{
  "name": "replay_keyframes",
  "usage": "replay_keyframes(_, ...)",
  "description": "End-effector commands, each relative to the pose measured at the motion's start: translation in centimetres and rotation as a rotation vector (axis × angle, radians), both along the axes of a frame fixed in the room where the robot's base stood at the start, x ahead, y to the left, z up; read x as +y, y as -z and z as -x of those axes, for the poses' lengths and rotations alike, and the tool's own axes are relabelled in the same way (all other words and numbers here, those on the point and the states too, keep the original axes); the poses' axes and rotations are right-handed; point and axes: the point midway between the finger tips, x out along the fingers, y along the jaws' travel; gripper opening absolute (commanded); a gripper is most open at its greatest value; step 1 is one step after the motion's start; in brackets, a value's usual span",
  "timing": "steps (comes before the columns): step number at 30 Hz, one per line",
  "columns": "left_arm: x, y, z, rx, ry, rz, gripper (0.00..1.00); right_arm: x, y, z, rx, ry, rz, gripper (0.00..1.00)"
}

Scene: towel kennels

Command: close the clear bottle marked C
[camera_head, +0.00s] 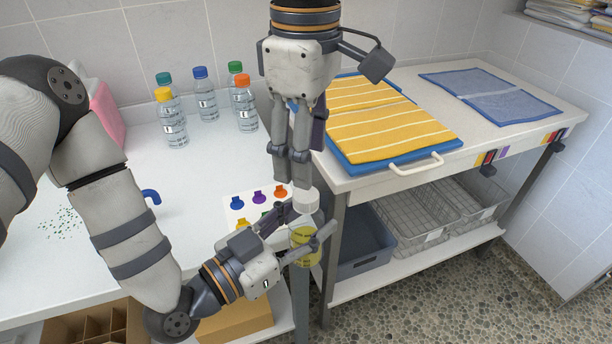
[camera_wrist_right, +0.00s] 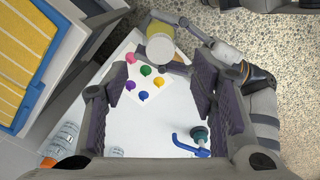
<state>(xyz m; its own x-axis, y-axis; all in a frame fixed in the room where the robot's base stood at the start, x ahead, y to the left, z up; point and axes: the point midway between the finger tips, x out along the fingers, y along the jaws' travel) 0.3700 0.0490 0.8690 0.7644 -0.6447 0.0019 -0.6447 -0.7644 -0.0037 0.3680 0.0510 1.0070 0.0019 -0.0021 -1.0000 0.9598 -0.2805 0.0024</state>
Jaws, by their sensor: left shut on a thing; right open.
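A clear bottle (camera_head: 305,241) with yellow contents and a whitish top is held upright beyond the counter's front edge; its marking is too small to read. My left gripper (camera_head: 308,226) is shut around its side. In the right wrist view the bottle (camera_wrist_right: 160,48) shows from above, beyond the fingertips; I cannot tell whether its whitish top is a cap or an open neck. My right gripper (camera_head: 290,157) points down, above and slightly left of the bottle. In its wrist view the right gripper (camera_wrist_right: 161,88) is open, with nothing between its fingers.
Several capped bottles (camera_head: 207,98) stand at the counter's back. A card with coloured marks (camera_head: 257,205) lies near the front edge. A blue tray with a striped yellow towel (camera_head: 385,118) is on the right-hand table. A blue hooked handle (camera_head: 151,197) is left of the card.

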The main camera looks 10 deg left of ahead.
Motion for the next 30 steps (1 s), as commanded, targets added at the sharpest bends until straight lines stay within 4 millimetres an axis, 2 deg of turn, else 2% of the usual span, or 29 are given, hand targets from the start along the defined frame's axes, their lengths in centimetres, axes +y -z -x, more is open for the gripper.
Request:
replay_keyframes(3, 0.0, 0.0, 0.0, 0.000, 0.000, 0.000, 0.00, 0.1, -2.5, 0.0, -0.003, 0.001, -0.002, 0.52)
replay_keyframes(6, 0.0, 0.0, 0.0, 0.000, 0.000, 0.000, 0.00, 0.1, -4.1, -0.1, -0.002, 0.001, -0.002, 0.52)
replay_keyframes(12, 0.0, 0.0, 0.0, 0.000, 0.000, 0.000, 0.00, 0.0, -5.3, 0.0, 0.001, 0.000, -0.001, 0.52)
replay_keyframes(26, 0.0, 0.0, 0.0, 0.000, 0.000, 0.000, 0.00, 0.1, -5.0, 0.3, 0.020, 0.003, -0.010, 0.52)
replay_keyframes(29, 0.0, 0.0, 0.0, 0.000, 0.000, 0.000, 0.00, 0.8, -2.7, 2.7, 0.178, 0.035, -0.094, 0.52)
replay_keyframes(30, 0.0, 0.0, 0.0, 0.000, 0.000, 0.000, 0.00, 1.5, -1.4, 4.6, 0.301, 0.068, -0.159, 0.52)
